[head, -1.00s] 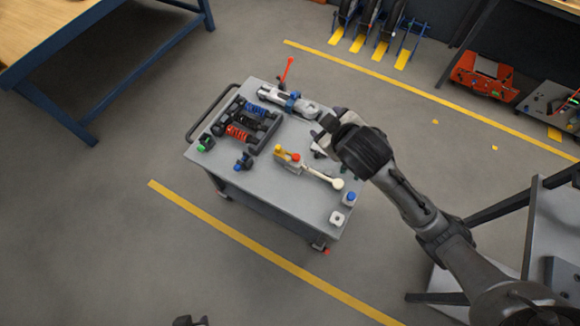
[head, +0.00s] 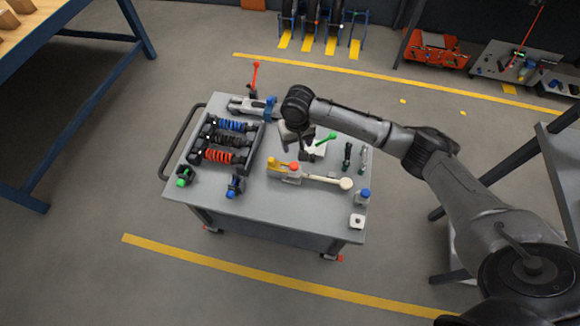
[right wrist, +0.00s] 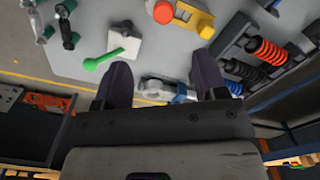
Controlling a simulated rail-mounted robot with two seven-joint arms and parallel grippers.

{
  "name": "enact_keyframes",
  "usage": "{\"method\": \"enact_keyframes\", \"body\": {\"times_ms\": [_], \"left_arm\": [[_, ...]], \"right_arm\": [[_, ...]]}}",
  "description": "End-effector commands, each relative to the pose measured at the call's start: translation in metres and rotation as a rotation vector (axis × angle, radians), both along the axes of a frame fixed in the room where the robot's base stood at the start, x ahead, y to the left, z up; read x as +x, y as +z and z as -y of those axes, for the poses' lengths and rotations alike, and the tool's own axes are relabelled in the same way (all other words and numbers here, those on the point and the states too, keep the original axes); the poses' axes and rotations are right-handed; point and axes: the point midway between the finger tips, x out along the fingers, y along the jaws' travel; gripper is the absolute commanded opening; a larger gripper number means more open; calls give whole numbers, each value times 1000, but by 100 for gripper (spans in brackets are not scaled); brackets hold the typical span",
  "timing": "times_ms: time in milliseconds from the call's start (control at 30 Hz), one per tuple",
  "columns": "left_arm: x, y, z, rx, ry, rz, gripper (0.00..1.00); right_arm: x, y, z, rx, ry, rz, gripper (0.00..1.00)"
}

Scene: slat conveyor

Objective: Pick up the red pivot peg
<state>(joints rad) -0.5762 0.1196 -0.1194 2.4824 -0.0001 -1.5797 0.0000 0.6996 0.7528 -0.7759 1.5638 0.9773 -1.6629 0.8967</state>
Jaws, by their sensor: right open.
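A red round-topped piece, which looks like the red pivot peg (head: 294,167), sits in a grey holder on the cart top, just right of a yellow piece (head: 273,162). A cream lever (head: 327,181) extends right from the holder. My left gripper is not in view.
A blue-capped piece (head: 364,195) stands at the right edge. The front cart surface is mostly bare.

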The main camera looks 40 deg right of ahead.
Motion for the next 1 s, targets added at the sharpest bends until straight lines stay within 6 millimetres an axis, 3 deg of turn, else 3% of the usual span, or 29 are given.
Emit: {"method": "enact_keyframes", "body": {"times_ms": [167, 400, 600, 1000], "left_arm": [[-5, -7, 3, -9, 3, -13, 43], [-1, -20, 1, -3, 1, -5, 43], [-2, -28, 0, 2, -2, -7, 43], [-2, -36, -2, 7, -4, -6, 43]], "right_arm": [[0, -11, -1, 0, -70, 0, 66], [0, -53, -1, 0, -77, 0, 66], [0, -78, -1, -2, -75, 2, 66], [1, -96, -1, -1, -74, 3, 66]]}}
